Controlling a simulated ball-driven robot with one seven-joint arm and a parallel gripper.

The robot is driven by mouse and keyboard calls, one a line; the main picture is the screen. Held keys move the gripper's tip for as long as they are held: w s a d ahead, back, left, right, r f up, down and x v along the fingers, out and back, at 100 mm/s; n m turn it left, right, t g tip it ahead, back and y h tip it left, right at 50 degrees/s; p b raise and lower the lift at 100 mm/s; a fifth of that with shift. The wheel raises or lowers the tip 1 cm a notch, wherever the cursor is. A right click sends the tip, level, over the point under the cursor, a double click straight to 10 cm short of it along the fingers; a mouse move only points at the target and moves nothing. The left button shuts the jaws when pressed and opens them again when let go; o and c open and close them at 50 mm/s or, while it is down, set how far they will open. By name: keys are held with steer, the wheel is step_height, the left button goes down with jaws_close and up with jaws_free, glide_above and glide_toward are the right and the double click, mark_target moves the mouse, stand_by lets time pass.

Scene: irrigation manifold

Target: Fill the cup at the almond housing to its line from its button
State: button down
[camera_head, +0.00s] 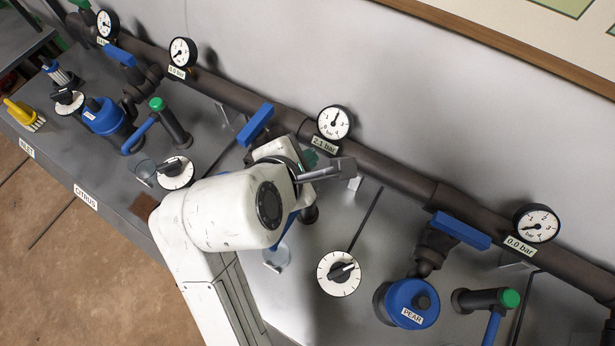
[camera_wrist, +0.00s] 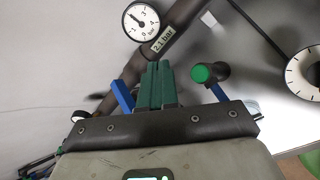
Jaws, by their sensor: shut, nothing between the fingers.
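My gripper (camera_wrist: 157,84) is shut and empty, its green fingers side by side in the wrist view. A green button (camera_wrist: 204,73) on a dark post stands just right of the fingertips, apart from them in the picture; a blue spout (camera_wrist: 218,92) shows by it. In the head view my arm covers most of the middle station, so the almond housing and its label are hidden. A clear cup (camera_head: 277,257) shows beside my arm there; its line and water level cannot be made out. The middle gauge (camera_head: 334,123) is tagged 2.1 bar and also shows in the wrist view (camera_wrist: 141,20).
A blue valve handle (camera_head: 255,123) sits on the pipe above my arm. A white dial (camera_head: 338,273) lies right of the cup. The pear housing (camera_head: 411,303) with its green button (camera_head: 510,298) is at right; the citrus station's blue housing (camera_head: 104,116) is at left. A yellow brush (camera_head: 24,114) lies far left.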

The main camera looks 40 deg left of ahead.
step_height(320, 180, down, 6)
steer(key=b, duration=0.8)
steer(key=shift+s+f, duration=0.1)
steer(key=shift+f, duration=1.1)
steer(key=shift+f, duration=1)
stand_by(1.4)
steer(key=shift+r, duration=0.1)
steer(key=shift+r+p, duration=0.9)
steer(key=shift+p, duration=0.6)
step_height(320, 180, up, 5)
steer(key=p, duration=0.6)
stand_by(0.9)
